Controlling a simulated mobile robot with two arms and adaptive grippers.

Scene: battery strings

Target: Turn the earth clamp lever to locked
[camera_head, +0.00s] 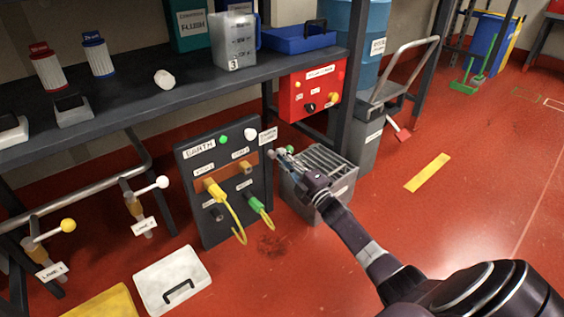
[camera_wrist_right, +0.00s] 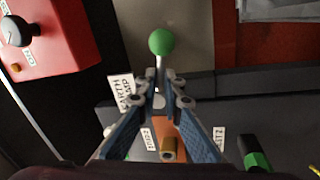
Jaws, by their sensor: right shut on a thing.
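The earth clamp lever shows in the right wrist view as a pale shaft ending in a green ball (camera_wrist_right: 161,42), beside an earth clamp label (camera_wrist_right: 123,91). My right gripper (camera_wrist_right: 160,88) is shut on the shaft below the ball; the fingers hide part of the lever and its pivot. In the head view my right gripper (camera_head: 287,158) is at the right edge of the dark earth panel (camera_head: 207,232), where a little green shows between the fingers. I cannot read a locked mark. My left gripper is not in view.
A yellow plug (camera_head: 214,188) and a green plug (camera_head: 255,203) with hanging cables sit in the panel. A grey slotted crate (camera_head: 336,190) stands close right, below my right gripper. A red switch box (camera_head: 311,92) is behind. The red floor at right is largely clear.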

